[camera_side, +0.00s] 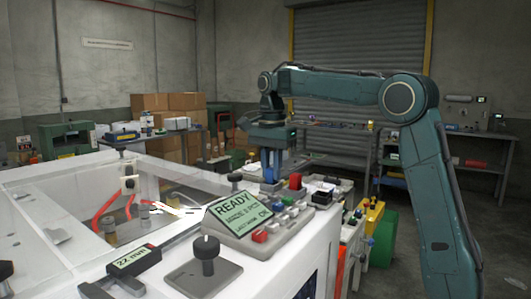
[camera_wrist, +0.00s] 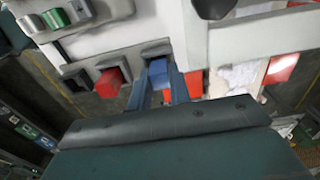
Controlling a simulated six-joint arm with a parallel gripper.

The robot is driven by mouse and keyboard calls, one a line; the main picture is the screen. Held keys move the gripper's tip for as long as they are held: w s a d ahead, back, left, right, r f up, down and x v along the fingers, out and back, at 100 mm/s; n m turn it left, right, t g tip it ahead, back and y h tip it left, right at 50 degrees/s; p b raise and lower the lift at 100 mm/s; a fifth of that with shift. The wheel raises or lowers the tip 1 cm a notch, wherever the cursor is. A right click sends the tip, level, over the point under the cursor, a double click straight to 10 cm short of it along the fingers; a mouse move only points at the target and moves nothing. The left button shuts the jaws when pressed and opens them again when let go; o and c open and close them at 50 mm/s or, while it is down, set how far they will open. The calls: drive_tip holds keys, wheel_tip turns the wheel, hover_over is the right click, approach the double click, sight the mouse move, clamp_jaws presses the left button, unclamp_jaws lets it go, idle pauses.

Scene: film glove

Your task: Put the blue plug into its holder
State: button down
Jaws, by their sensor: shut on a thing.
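My gripper (camera_side: 271,178) points down over the right end of the white machine in the side view. In the wrist view my gripper (camera_wrist: 162,93) is shut on the blue plug (camera_wrist: 158,70), which sits between the two bluish fingers. A grey square holder (camera_wrist: 155,48) lies right beside the plug's far end; I cannot tell whether the plug is inside it or only in front of it. In the side view the plug cannot be told apart from the blue fingers.
In the wrist view a red plug (camera_wrist: 109,83) sits in a neighbouring holder, with a dark, empty-looking holder (camera_wrist: 76,80) to its left. Another red piece (camera_wrist: 193,82) is close right of my fingers. The console with a READY display (camera_side: 240,212) stands near my gripper.

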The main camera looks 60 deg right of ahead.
sight(271, 168)
drive_tip(key=shift+f, duration=0.1)
drive_tip(key=c, duration=1.3)
unclamp_jaws()
wheel_tip(271, 168, up, 12)
idle(0.7)
